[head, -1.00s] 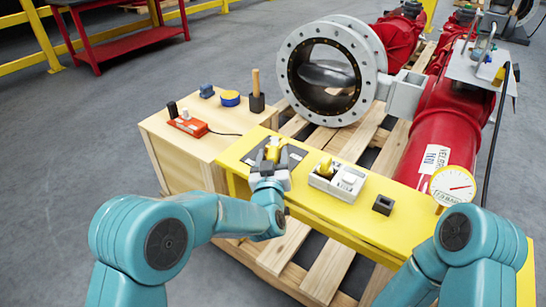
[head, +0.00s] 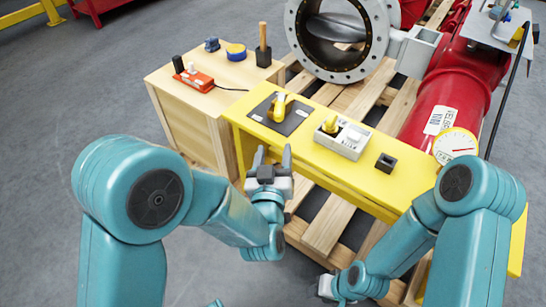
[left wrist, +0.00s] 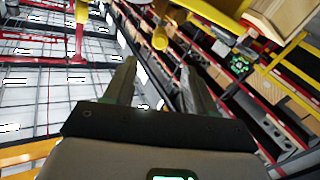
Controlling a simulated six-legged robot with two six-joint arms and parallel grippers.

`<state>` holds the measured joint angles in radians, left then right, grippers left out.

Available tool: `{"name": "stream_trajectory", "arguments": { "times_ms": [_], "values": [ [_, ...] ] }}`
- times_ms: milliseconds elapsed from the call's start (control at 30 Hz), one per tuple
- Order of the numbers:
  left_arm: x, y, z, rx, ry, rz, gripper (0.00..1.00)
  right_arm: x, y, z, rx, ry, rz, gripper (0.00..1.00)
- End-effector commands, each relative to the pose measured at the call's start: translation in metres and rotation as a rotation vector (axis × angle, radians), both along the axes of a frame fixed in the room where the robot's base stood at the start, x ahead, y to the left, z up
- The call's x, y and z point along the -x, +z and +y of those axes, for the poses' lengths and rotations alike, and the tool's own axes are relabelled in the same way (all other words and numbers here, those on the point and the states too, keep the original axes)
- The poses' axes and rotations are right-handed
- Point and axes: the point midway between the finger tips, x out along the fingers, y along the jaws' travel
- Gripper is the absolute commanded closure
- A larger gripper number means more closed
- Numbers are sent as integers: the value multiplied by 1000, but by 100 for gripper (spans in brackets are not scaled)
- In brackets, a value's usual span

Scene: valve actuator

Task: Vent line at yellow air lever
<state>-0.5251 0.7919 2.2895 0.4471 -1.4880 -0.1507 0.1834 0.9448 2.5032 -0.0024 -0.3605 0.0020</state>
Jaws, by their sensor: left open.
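A yellow lever (head: 280,104) stands on a dark plate (head: 296,119) on the yellow bench. A second yellow handle (head: 330,124) sits on a pale switch box (head: 341,141) to its right. My left gripper (head: 272,156) is open and empty, fingers pointing up, in front of the bench's near edge and apart from both yellow handles. Its spread fingers (left wrist: 158,80) also show in the left wrist view with nothing gripped between them. My right gripper (head: 326,287) is low at the bottom of the head view, partly hidden by its arm; its jaws are unclear.
The yellow bench (head: 400,188) also holds a small black block (head: 386,163). A wooden cabinet (head: 205,135) at left carries an orange device (head: 196,81) and several small items. A red pipe (head: 440,105) with a gauge (head: 455,146) and a large grey flange (head: 290,33) stand behind.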

Motion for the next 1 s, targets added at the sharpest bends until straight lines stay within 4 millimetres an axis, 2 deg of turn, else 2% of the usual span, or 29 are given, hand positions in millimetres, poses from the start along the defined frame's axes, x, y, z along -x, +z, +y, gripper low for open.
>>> {"name": "stream_trajectory", "arguments": {
  "times_ms": [167,433,467,500,567,600,633,833,1000],
  "values": [
    [16,0,1,-1,0,1,45,0,1,0,0,1,1,57],
    [18,0,2,0,1,-1,45,0,1,0,0,1,1,57],
    [18,0,2,0,1,0,48,0,1,0,0,1,1,57],
    [18,-1,2,0,2,2,61,0,1,0,0,1,1,57],
    [16,-7,7,-3,7,21,80,0,1,0,0,1,1,57],
    [14,-16,15,-6,15,47,94,0,1,0,0,1,1,57],
    [13,-24,20,-9,20,70,100,0,1,0,0,1,1,57],
    [12,-98,71,-15,54,304,100,0,1,0,0,1,1,57],
    [31,-161,103,5,51,532,100,0,1,0,0,1,1,57]
  ]
}}
